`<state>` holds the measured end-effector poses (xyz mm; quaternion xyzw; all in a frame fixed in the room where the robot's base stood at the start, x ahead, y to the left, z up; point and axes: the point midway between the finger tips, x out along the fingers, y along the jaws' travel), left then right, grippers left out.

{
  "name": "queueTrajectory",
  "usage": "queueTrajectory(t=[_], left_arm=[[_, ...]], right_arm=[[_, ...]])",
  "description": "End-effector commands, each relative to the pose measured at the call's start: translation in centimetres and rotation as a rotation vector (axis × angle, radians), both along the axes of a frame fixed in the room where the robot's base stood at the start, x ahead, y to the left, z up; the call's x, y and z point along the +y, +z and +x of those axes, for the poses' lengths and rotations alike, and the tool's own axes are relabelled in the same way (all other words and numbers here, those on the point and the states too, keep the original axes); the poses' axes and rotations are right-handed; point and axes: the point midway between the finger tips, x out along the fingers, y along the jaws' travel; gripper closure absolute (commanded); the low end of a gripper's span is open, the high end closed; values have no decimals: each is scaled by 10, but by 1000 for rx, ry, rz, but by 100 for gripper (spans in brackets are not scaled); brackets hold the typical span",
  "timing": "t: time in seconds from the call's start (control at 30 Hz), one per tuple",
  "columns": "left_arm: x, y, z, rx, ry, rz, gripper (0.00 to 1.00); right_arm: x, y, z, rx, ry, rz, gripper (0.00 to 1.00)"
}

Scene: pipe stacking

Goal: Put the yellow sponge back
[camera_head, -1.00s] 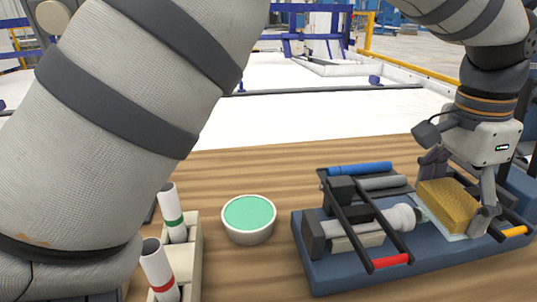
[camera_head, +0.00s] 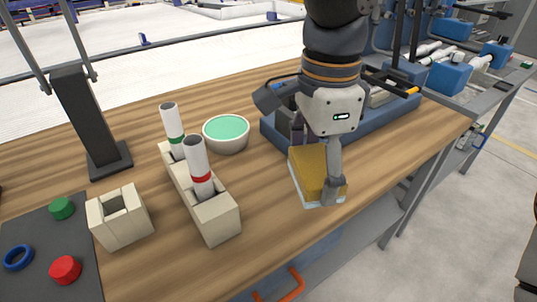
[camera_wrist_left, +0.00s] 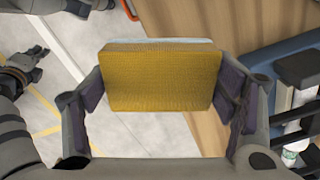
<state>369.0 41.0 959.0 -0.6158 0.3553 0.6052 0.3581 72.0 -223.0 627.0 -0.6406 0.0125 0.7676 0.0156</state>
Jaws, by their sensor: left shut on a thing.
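The yellow sponge (camera_head: 308,172) is a yellow block with a pale layer along one side. My left gripper (camera_head: 318,180) is shut on it and holds it tilted near the table's front edge. In the left wrist view the sponge (camera_wrist_left: 163,80) sits between both fingers, with its pale layer showing at the far edge. What looks like my right gripper (camera_wrist_left: 20,72) shows at the left of the left wrist view; I cannot tell its jaw state. The blue rack (camera_head: 375,115) stands behind the left gripper, partly hidden by it.
A cream block holder (camera_head: 222,215) with a green-banded tube (camera_head: 172,130) and a red-banded tube (camera_head: 198,168) stands left of the sponge. A bowl with a green top (camera_head: 226,132) stands behind. A black stand (camera_head: 90,120) and a dark mat (camera_head: 30,235) are further left.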

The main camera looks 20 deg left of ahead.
Motion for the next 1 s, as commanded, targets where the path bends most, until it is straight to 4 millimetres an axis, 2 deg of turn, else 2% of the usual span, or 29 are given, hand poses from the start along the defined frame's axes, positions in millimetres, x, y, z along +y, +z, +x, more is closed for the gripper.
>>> queueTrajectory(t=[0.03,0.17,0.3,0.53,0.6,0.73,1.0], left_arm=[[13,-14,10,15,7,-4,44],[46,-34,36,18,8,-5,44],[65,-63,50,18,4,-2,44],[79,-82,62,15,3,-3,44],[86,-95,67,18,5,-3,44],[86,-121,66,16,2,-1,44],[86,-121,67,10,3,-1,44]], right_arm=[[0,-5,-5,18,0,0,100],[0,-11,-11,40,0,0,100],[0,-16,-16,59,0,0,100],[0,-19,-20,70,1,0,100],[0,-21,-22,79,1,0,100],[0,-24,-24,87,1,0,100],[0,-23,-24,84,1,-1,100]])
